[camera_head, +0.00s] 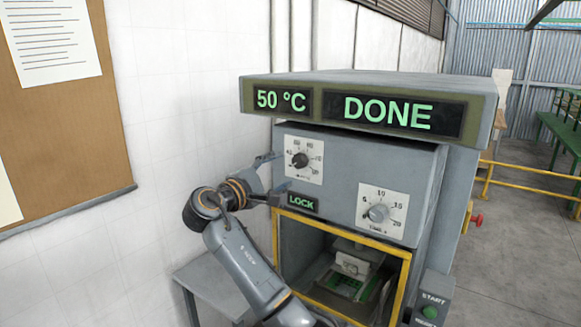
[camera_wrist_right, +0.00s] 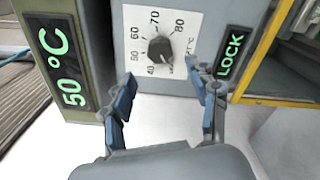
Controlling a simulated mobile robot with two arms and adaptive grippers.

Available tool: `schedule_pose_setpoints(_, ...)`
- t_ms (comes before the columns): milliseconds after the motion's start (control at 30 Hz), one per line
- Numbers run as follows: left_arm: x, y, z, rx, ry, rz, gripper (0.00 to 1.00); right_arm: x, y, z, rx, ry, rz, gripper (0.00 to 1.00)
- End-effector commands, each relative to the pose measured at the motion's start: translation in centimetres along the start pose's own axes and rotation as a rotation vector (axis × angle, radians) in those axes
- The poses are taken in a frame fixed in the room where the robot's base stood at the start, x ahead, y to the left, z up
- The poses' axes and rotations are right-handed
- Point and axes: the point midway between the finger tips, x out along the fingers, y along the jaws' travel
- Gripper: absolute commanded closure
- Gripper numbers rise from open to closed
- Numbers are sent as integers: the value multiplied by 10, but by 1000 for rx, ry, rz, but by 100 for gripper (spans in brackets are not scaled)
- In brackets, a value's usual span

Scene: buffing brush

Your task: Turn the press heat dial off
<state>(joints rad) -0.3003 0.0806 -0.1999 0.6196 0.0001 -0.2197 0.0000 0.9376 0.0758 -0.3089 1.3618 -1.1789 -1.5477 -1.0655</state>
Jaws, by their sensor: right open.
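The press heat dial (camera_head: 300,160) is a black knob on a white temperature scale plate at the upper left of the grey press front. In the right wrist view the dial (camera_wrist_right: 160,50) lies just beyond the fingertips, roughly between them, with marks from 40 to 80 around it. Its exact pointer setting is hard to read. My right gripper (camera_head: 276,173) is open and empty at the left of the dial; its two blue-padded fingers (camera_wrist_right: 160,73) appear apart from the knob. The temperature display (camera_head: 281,100) reads 50 °C. My left gripper is not in view.
A second display (camera_head: 388,113) reads DONE, and a LOCK sign (camera_head: 302,202) glows green. A small grey table (camera_head: 210,285) stands left.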

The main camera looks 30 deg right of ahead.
Motion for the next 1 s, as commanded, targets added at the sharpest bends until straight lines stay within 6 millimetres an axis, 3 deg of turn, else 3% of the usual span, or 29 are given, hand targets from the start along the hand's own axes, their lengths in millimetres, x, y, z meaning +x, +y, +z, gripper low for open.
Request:
schedule_pose_setpoints(100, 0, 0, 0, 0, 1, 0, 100, -23, -1, -1, -1, 3, -1, 41)
schedule_pose_setpoints(300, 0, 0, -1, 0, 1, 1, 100, -43, 0, 0, 0, 1, -1, 41)
schedule_pose_setpoints(867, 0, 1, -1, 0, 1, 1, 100, -45, -1, -1, -2, 0, -1, 41)
schedule_pose_setpoints(1000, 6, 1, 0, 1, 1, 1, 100, -42, -24, -20, -25, 36, -6, 41)
